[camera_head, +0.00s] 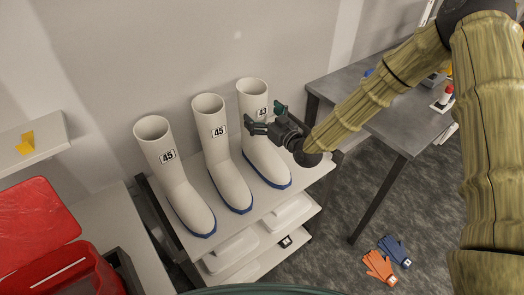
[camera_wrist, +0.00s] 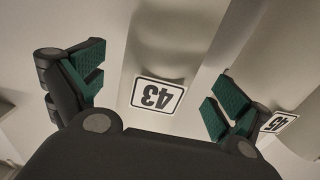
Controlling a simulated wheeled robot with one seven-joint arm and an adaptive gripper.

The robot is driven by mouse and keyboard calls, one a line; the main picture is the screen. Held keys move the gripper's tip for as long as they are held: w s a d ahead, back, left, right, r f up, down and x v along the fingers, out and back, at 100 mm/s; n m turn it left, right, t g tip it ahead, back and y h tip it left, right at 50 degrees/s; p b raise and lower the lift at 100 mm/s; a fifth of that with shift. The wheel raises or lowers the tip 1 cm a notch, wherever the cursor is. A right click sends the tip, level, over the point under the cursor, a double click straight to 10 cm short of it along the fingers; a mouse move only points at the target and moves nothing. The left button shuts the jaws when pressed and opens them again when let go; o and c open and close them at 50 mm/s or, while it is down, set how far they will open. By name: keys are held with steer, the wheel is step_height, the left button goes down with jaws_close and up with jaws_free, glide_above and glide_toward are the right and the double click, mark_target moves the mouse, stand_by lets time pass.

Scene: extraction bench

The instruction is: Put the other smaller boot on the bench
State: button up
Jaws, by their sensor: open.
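A white boot marked 43 (camera_head: 262,160) with a blue sole stands upright at the right end of a rack's top shelf. Its 43 label shows upside down in the wrist view (camera_wrist: 158,95). My gripper (camera_head: 268,118) is open at the upper shaft of this boot. In the wrist view, my green-padded fingers (camera_wrist: 155,90) are spread to either side of the label; I cannot tell whether they touch the shaft. Two white boots marked 45, one in the middle (camera_head: 222,160) and one at left (camera_head: 177,185), stand upright beside it.
The rack's top shelf (camera_head: 257,208) has a wall behind it. Pale items (camera_head: 290,211) lie on lower shelves, partly hidden. A grey table (camera_head: 385,115) stands at right. Orange (camera_head: 380,266) and blue gloves (camera_head: 394,250) lie on the floor. A red case (camera_head: 70,270) is at left.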

steer(key=c, duration=1.8)
steer(key=shift+c, duration=0.6)
steer(key=shift+r, duration=0.1)
